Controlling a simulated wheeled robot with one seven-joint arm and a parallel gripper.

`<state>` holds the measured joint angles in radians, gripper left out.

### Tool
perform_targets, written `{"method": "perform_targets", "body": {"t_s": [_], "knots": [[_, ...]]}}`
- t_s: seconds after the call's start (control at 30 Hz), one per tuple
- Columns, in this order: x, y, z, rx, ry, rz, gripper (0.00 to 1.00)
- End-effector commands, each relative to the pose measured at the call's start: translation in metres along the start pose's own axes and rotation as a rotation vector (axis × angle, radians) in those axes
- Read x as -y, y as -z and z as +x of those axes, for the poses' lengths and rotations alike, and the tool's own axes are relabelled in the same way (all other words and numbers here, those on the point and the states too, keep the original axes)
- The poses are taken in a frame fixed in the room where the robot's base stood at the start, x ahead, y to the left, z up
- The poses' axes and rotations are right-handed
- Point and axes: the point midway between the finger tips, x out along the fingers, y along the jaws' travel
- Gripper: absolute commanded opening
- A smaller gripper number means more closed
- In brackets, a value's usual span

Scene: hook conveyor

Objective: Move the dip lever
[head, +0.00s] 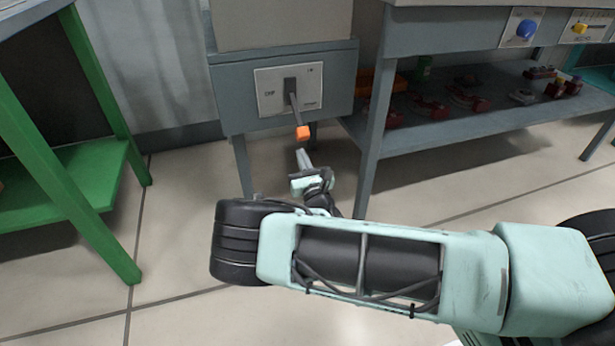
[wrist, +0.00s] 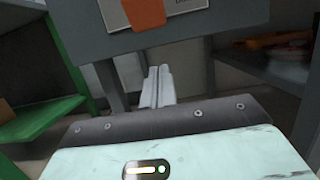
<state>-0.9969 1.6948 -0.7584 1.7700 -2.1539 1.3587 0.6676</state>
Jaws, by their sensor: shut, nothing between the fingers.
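The dip lever (head: 297,113) is a thin dark rod with an orange block at its tip (head: 303,132). It comes out of a slot in a pale plate (head: 272,98) on the grey-blue box and hangs down and outward. In the wrist view the orange tip (wrist: 147,13) shows at the top, in front of the plate. My gripper (head: 303,155) is shut and empty, just below the orange tip in the head view. Its pale fingers (wrist: 158,85) are together in the wrist view, below the tip with a gap between. The depth of that gap is hard to tell.
A green table frame (head: 70,150) stands at the left. At the right a grey-blue bench has a blue knob (head: 527,29), a yellow knob (head: 579,29) and a lower shelf (head: 450,137) with several red parts. Open floor lies between the green frame and the box.

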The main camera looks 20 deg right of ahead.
Motion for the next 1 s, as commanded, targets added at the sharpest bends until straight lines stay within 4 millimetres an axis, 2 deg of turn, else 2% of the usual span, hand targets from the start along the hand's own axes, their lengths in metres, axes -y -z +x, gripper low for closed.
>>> {"method": "perform_targets", "body": {"t_s": [0.1, 0.2, 0.4, 1.0], "knots": [[0.001, 0.003, 0.024, 0.003, 0.002, 0.001, 0.0], [-0.001, -0.015, 0.014, 0.0, 0.001, -0.001, 0.0], [0.0, -0.033, 0.008, -0.001, 0.002, 0.0, 0.0], [-0.002, -0.041, 0.006, -0.009, 0.001, 0.001, 0.0]]}}
